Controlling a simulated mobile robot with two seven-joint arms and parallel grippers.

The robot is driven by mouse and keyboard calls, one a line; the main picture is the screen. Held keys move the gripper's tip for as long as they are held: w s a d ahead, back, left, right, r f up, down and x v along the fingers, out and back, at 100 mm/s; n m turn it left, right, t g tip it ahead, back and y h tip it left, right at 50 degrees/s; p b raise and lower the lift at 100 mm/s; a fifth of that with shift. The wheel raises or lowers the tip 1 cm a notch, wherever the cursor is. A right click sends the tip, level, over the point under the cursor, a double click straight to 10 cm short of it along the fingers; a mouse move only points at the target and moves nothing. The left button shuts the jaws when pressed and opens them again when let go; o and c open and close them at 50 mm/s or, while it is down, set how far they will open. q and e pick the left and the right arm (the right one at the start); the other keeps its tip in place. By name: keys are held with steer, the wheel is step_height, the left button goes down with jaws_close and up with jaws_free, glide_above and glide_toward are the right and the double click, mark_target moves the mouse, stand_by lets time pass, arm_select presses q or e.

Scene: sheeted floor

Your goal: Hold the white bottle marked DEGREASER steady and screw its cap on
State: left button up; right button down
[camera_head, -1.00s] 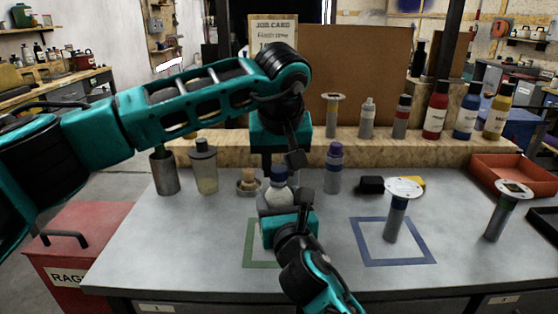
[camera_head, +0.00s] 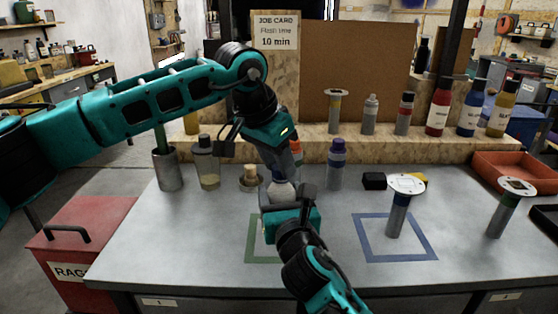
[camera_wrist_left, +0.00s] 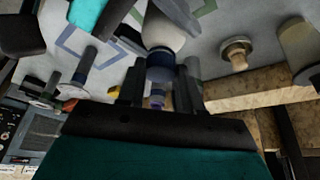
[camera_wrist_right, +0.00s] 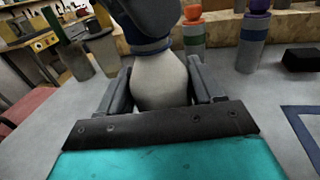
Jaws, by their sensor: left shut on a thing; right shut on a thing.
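The white bottle (camera_head: 281,192) stands upright near the green taped square (camera_head: 250,240). Its marking is not visible. My right gripper (camera_head: 287,206) is shut on the bottle's body, which shows between the fingers in the right wrist view (camera_wrist_right: 160,80). A dark blue cap (camera_wrist_left: 160,66) is at the bottle's neck in the left wrist view. My left gripper (camera_head: 276,172) comes from above and is shut on this cap, tilted over compared with the bottle. Whether the cap is fully seated cannot be told.
A purple-capped bottle (camera_head: 337,165) stands close on the right, and an orange-topped one is partly hidden behind my left gripper. A cork-topped jar (camera_head: 250,178) and a clear bottle (camera_head: 207,163) stand on the left. A blue taped square (camera_head: 395,258) holds a round-topped post (camera_head: 398,215).

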arm_select(q)
steer(key=o, duration=1)
steer(key=shift+r, duration=0.1)
steer(key=shift+r, duration=2.2)
steer(key=shift+c, duration=0.4)
